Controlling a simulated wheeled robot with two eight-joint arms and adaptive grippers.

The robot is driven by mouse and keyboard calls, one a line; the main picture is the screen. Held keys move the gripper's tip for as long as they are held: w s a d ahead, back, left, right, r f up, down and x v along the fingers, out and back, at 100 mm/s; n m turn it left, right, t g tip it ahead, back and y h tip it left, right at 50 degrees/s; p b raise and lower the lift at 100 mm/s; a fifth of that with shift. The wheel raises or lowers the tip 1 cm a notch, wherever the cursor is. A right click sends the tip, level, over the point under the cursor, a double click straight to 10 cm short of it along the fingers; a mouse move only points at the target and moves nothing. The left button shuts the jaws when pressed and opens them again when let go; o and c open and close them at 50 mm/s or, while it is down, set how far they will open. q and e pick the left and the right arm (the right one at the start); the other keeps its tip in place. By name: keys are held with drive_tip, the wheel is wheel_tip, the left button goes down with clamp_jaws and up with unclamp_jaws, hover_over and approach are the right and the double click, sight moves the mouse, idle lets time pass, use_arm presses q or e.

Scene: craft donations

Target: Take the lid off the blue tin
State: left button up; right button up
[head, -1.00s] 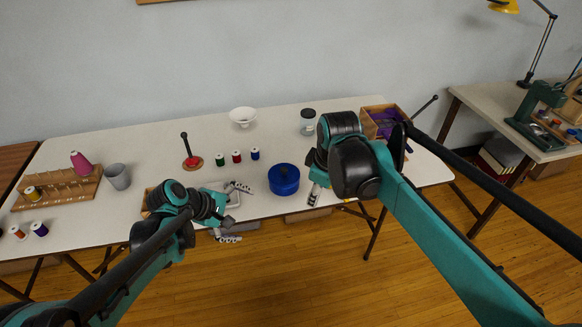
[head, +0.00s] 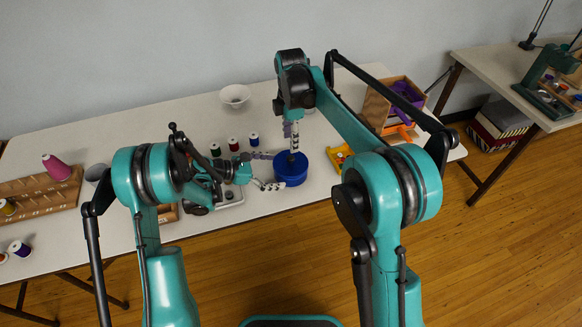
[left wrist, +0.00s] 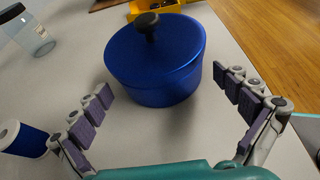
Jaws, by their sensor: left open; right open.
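The blue tin (head: 291,175) stands upright on the white table near its front edge, with its lid on. In the left wrist view the tin (left wrist: 160,85) shows a flat blue lid (left wrist: 160,45) with a black knob (left wrist: 147,24). My left gripper (head: 277,171) is open at the tin's left side; in its wrist view the fingers (left wrist: 163,84) spread to either side of the tin's near wall, with no clear contact. My right gripper (head: 291,146) is open and points down over the lid. It hides the knob in the head view, and its gap to the knob cannot be told.
Thread spools (head: 233,145) and a white bowl (head: 235,95) stand behind my left gripper. A wooden box (head: 376,107) with purple things and a yellow object (head: 341,158) are to the tin's right. A clear jar (left wrist: 30,35) stands behind the tin.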

sight(291, 157)
use_arm(q)
drive_tip(key=shift+x, duration=2.1)
drive_tip(key=shift+a, duration=0.1)
drive_tip(key=c, duration=1.3)
use_arm(e)
drive_tip(key=shift+c, duration=0.2)
use_arm(q)
drive_tip(key=shift+c, duration=0.2)
use_arm(e)
wheel_tip(291, 157, down, 8)
drive_tip(key=m, duration=0.9)
clamp_jaws()
drive_tip(key=shift+r, duration=0.1)
